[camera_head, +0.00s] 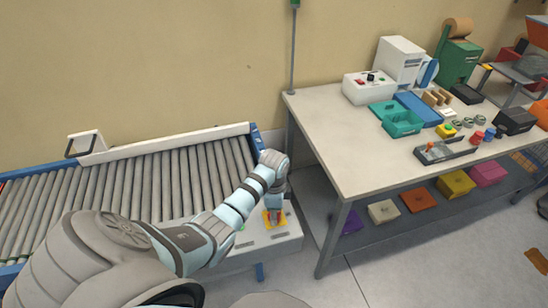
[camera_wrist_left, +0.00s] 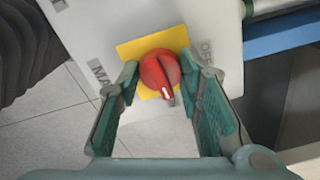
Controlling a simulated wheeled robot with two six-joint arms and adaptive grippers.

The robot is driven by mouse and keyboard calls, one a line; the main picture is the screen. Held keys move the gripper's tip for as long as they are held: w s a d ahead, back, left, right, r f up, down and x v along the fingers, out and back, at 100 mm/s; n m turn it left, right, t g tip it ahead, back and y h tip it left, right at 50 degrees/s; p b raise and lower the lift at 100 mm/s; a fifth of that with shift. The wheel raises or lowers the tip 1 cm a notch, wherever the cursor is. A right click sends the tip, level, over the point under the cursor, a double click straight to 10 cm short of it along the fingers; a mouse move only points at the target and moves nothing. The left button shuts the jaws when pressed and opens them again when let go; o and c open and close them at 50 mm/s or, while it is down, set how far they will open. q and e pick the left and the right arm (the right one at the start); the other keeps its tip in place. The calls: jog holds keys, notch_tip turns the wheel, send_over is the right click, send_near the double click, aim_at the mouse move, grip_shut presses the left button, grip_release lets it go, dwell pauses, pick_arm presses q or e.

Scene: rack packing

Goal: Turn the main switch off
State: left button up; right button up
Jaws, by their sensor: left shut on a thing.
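The main switch is a red rotary knob (camera_wrist_left: 158,70) on a yellow plate (camera_wrist_left: 178,38), set in a white control box (camera_wrist_left: 90,22). An "OFF" label is printed right of the plate, and a partly visible "MA" label is on the left. The knob's white pointer mark points down in the wrist view, toward my palm. My left gripper (camera_wrist_left: 160,74) is shut on the knob, one finger on each side. In the head view the left gripper (camera_head: 275,212) reaches down to the yellow plate (camera_head: 267,223) and mostly hides the knob. My right gripper is not in view.
The control box (camera_head: 283,236) sits at the front right end of a roller conveyor (camera_head: 120,190). A packing table (camera_head: 345,155) stands to the right with bins and tools on top and several coloured boxes on its lower shelf. Open floor lies in front of the table.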

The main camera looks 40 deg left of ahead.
pick_arm(q)
jog(key=n, duration=0.3)
jog(key=shift+n, duration=0.4)
jog(key=n, duration=0.4)
jog(key=shift+n, duration=0.3)
jog(key=n, duration=0.4)
jog(key=shift+n, duration=0.3)
jog(key=shift+r+n, duration=0.1)
jog(key=shift+n, duration=1.9)
jog(key=o, duration=1.2)
